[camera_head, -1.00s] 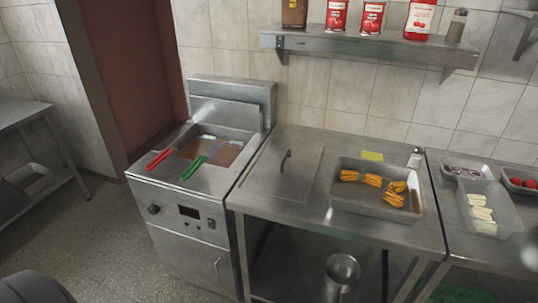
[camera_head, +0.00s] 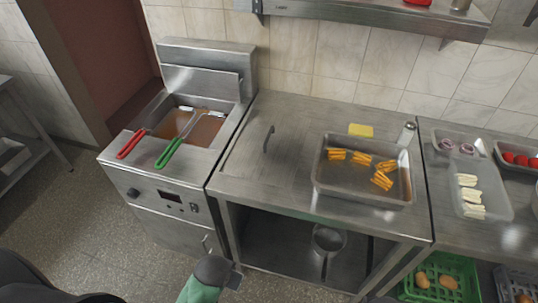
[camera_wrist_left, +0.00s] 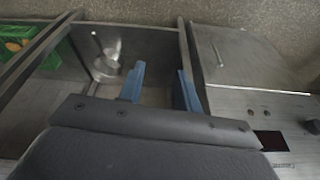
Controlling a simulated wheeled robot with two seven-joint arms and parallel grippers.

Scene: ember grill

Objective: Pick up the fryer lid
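The fryer lid (camera_head: 290,148) is a flat metal sheet with a dark upright handle (camera_head: 268,138). It lies on the steel counter, between the fryer (camera_head: 175,205) and the tray of fries. The fryer's basin is uncovered, with a red-handled basket (camera_head: 131,144) and a green-handled basket (camera_head: 169,153) in it. My left gripper (camera_head: 214,270) is low in front of the counter, apart from the lid and below it. In the left wrist view its two blue fingers (camera_wrist_left: 162,88) stand apart with nothing between them. My right gripper is not in view.
The fries tray (camera_head: 322,184) stands right of the lid, with a yellow block (camera_head: 361,130) and a shaker (camera_head: 406,134) behind it. A metal pot (camera_head: 328,240) is on the lower shelf; it also shows in the left wrist view (camera_wrist_left: 105,58). Green crate (camera_head: 448,263) lower right.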

